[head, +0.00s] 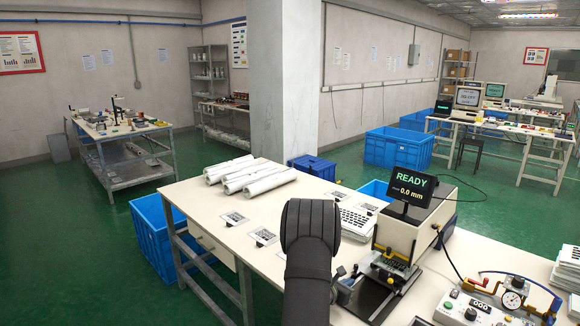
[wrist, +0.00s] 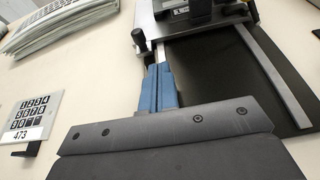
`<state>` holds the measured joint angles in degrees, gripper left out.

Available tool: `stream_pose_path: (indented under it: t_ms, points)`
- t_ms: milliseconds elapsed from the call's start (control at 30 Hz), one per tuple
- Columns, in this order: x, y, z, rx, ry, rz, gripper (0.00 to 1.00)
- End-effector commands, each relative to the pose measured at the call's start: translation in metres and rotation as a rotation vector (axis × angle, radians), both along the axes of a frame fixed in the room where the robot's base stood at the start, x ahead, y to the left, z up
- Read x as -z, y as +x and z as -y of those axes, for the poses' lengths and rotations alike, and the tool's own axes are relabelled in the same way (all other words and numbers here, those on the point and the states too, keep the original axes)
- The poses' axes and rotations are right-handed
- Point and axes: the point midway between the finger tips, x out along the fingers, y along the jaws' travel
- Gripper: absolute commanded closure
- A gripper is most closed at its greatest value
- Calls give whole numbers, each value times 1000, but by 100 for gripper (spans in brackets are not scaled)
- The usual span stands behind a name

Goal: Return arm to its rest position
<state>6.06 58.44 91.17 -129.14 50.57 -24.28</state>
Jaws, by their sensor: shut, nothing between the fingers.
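My dark arm rises from the bottom middle of the head view and hides part of the bench. My gripper (wrist: 158,72) shows in the wrist view as two blue fingers pressed together, with nothing between them. Its fingertips are close to the left edge of the press machine, near a black knob. The machine, with a display reading READY and 0.0 mm (head: 410,187), stands on the bench (head: 215,195) to the right of my arm. In the head view my arm hides most of the gripper.
A keypad film marked 473 (wrist: 30,117) lies left of my gripper. A stack of films (head: 358,219) lies beside the machine. White rolls (head: 250,178) lie at the back of the bench. A gauge fixture (head: 512,299) and control box stand at right.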

Motion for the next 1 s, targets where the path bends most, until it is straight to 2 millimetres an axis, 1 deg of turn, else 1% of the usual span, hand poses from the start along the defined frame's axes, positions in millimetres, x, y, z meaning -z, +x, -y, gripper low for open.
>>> stream_pose_path:
  t_ms: [100,267,733,833,1000]
  points:
    - [0,-18,-18,-3,0,-2,100]
    - [-2,-40,-41,-3,-1,0,100]
    - [-31,-104,-104,-4,-1,2,100]
    - [-20,-108,-113,5,-25,17,100]
    - [-9,-114,-125,15,-64,55,100]
